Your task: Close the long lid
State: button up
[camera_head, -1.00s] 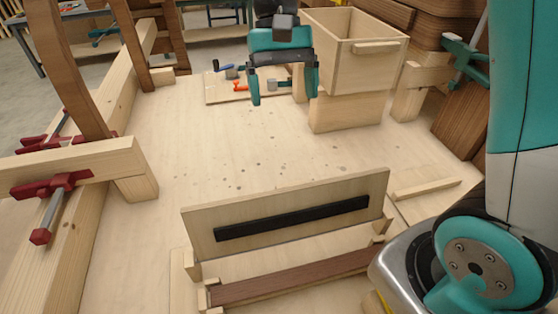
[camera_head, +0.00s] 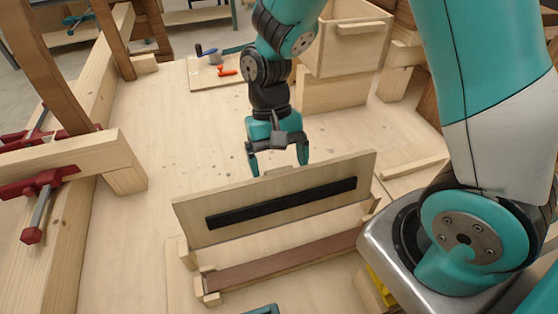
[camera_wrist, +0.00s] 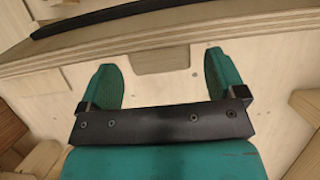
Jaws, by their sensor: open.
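The long lid (camera_head: 195,220) is a pale board with a black strip along its face. It stands raised and nearly upright at the back of a low wooden box (camera_head: 212,297). A brown slat (camera_head: 285,265) lies along the box in front of it. My gripper (camera_head: 278,168) is open and empty, pointing down behind the lid near its top edge. I cannot tell whether it touches the lid. In the wrist view, a pale board edge crosses the top, beyond the spread fingers of my gripper (camera_wrist: 164,75).
A tall wooden bin (camera_head: 350,50) stands at the back right. A board with small tools (camera_head: 215,70) lies at the back. A wooden frame with red clamps (camera_head: 38,185) is at the left. The bench top (camera_head: 175,130) between them is clear.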

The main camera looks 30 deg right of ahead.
jog(key=shift+s+f, duration=0.2)
jog(key=shift+f, duration=0.25)
jog(key=shift+c, duration=0.2)
